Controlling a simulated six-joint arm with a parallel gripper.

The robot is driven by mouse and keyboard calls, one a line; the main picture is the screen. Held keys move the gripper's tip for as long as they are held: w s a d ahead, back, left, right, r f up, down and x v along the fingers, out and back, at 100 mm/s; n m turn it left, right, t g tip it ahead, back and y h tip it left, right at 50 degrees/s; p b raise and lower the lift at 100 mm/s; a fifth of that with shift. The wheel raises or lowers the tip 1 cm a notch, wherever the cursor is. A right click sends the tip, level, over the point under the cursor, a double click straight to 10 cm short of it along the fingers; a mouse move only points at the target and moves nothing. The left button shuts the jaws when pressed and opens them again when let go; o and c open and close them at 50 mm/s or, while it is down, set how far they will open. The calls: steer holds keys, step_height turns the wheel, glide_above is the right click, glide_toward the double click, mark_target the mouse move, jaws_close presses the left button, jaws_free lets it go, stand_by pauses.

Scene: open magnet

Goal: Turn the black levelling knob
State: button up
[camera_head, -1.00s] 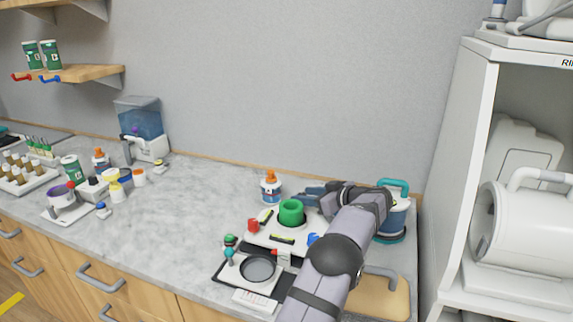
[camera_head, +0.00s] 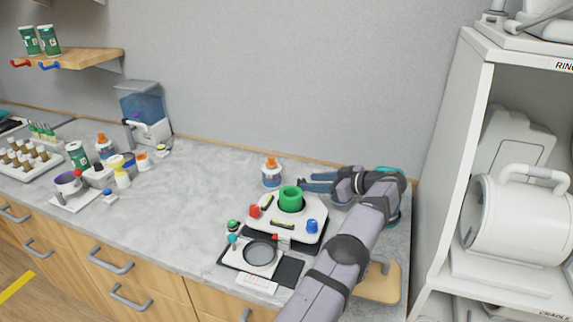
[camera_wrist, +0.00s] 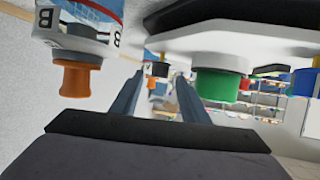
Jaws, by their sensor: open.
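An orange-capped bottle (camera_head: 271,172) stands left of my fingertips, close by in the wrist view (camera_wrist: 78,72). A black-framed round dish (camera_head: 260,253) lies in front of the device. A white cabinet (camera_head: 447,170) stands at right. The middle worktop is clear.

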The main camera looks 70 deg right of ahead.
steer(key=b+v, duration=0.1)
steer(key=v, duration=0.3)
steer(key=w+a+r+n+t+y+b, duration=0.25)
steer(key=w+r, duration=0.25)
steer(key=w, duration=0.3)
steer(key=shift+w+d+f+n+g+h+p, duration=0.15)
steer(key=shift+w+d+n+g+h+p, duration=0.45)
steer(key=shift+n+g+p, duration=1.3)
steer(key=shift+w+d+f+n+g+h+p, duration=0.15)
steer(key=shift+w+n+g+p, duration=0.9)
steer(key=shift+g+p, duration=1.55)
steer(key=shift+w+d+f+n+g+h+p, duration=0.1)
steer(key=shift+w+d+n+g+h+p, duration=0.4)
steer(key=shift+n+g+p, duration=1.45)
steer(key=shift+m+p, duration=0.35)
steer(key=shift+p, duration=0.1)
